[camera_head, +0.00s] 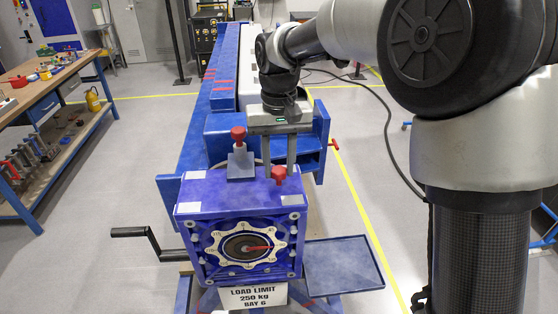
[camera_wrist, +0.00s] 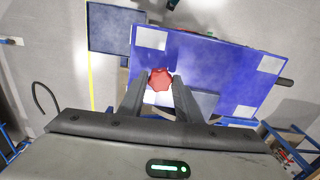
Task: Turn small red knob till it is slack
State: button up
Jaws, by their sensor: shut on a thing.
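A small red knob (camera_head: 279,175) with a lobed rim stands on the top right of the blue jig housing (camera_head: 222,190). It also shows in the wrist view (camera_wrist: 160,78), between my fingertips. My gripper (camera_head: 277,168) reaches down from above and is shut on this knob, one finger on each side. In the wrist view my gripper (camera_wrist: 160,88) hides little of the knob's top; its stem is hidden. A second red knob (camera_head: 238,133) stands upright on a grey block to the left, apart from my gripper.
The housing front carries a round dial (camera_head: 245,247) with a red pointer. A black crank handle (camera_head: 140,238) sticks out to the left. An empty blue tray (camera_head: 343,268) is at the right. A load-limit sign (camera_head: 253,297) hangs below. A workbench (camera_head: 45,90) stands far left.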

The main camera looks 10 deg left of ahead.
jog(key=n, duration=0.6)
jog(key=shift+p, duration=0.3)
jog(key=n, duration=0.7)
jog(key=shift+n, duration=0.3)
jog(key=n, duration=0.3)
jog(key=shift+n, duration=2.3)
jog(key=o, duration=1.1)
jog(key=shift+d, duration=0.1)
jog(key=shift+c, duration=0.2)
